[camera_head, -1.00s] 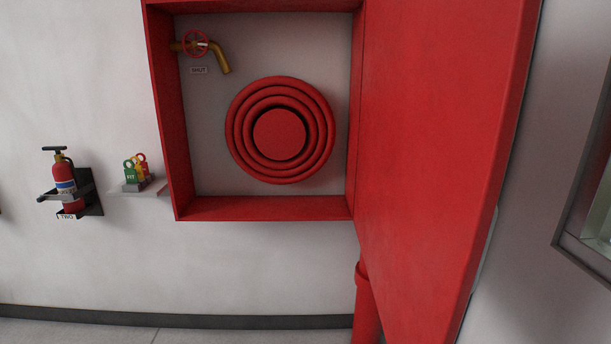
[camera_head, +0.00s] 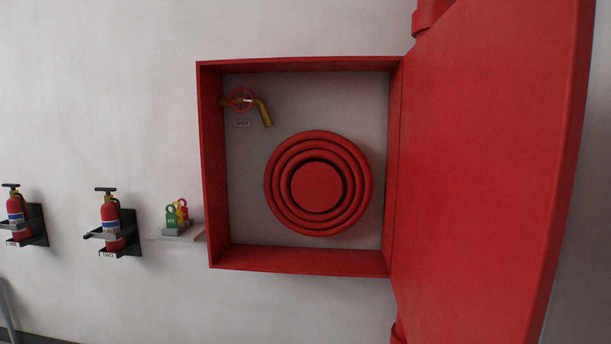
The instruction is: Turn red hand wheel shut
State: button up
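The red hand wheel (camera_head: 241,99) sits on a brass valve with a bent spout (camera_head: 264,112), in the upper left of an open red wall cabinet (camera_head: 300,262). A small label reading SHUT (camera_head: 243,124) is on the cabinet's back panel just below the wheel. The wheel is small in the picture, and how far it is turned cannot be told. My gripper is not in view.
A coiled red hose (camera_head: 318,235) fills the cabinet's middle. The cabinet door (camera_head: 490,160) stands open at the right.

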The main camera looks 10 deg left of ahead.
aim_at(242, 101)
jog(key=i+j+u, duration=0.4)
jog(key=i+j, duration=0.45)
